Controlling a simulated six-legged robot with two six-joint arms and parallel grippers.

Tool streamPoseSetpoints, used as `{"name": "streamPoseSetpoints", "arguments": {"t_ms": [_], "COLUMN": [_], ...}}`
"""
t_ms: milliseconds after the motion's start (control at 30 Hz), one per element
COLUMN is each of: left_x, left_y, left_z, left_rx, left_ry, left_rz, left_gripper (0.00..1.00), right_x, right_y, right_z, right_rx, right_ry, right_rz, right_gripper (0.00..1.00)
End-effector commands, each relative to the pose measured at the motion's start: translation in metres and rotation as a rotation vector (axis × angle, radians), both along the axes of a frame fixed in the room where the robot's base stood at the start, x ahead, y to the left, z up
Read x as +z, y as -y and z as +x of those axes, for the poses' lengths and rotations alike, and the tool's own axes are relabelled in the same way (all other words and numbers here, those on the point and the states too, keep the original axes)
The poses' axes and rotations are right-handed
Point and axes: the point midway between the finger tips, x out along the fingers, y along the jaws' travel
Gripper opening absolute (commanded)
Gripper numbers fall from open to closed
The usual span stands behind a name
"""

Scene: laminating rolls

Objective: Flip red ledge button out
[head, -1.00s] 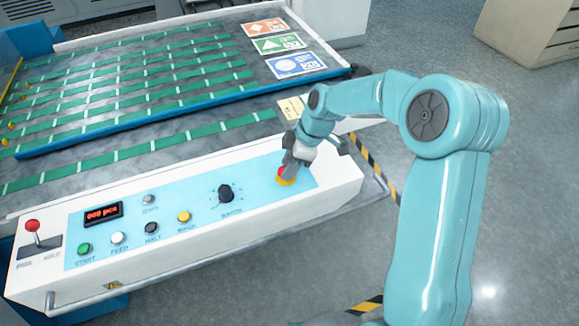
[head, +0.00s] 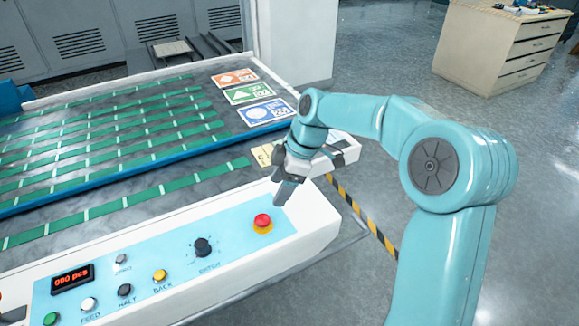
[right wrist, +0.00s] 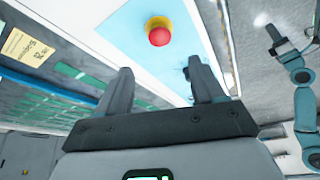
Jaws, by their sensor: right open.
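The red button (head: 263,220) with a yellow collar sits at the right end of the light-blue panel on the white ledge (head: 318,222). It also shows in the right wrist view (right wrist: 159,35), beyond the fingers and between them. My right gripper (head: 284,196) is just behind the button in the head view, apart from it. In the right wrist view my right gripper (right wrist: 165,85) has its fingers wide apart with nothing between them. A second teal arm with a dark gripper (right wrist: 282,42) shows at the right of that view, probably my left; its fingers are too small to read.
Along the panel are a black knob (head: 203,247), a yellow button (head: 159,275), other small buttons and a red display (head: 73,278). Behind lies the grey bed with green strips (head: 120,207) and picture cards (head: 248,93). Open floor is at the right.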

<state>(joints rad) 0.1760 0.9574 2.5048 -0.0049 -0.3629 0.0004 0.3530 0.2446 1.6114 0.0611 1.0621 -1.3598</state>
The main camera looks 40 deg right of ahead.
Motion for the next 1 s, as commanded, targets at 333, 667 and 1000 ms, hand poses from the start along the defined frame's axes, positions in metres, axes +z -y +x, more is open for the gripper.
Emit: {"name": "streamPoseSetpoints", "arguments": {"t_ms": [333,667,1000], "left_x": [0.001,0.001,0.001], "left_y": [0.000,0.000,0.000], "left_z": [0.000,0.000,0.000], "left_rx": [0.000,0.000,0.000], "left_ry": [0.000,0.000,0.000], "left_rz": [0.000,0.000,0.000], "left_gripper": [0.00,0.00,0.00], "right_x": [0.056,0.060,0.060], "right_y": [0.018,0.020,0.020], "right_z": [-0.013,-0.015,-0.015], "right_rx": [-0.001,-0.001,0.000], "right_ry": [0.000,0.000,0.000], "right_rz": [0.000,0.000,0.000], "right_gripper": [0.68,0.68,0.68]}}
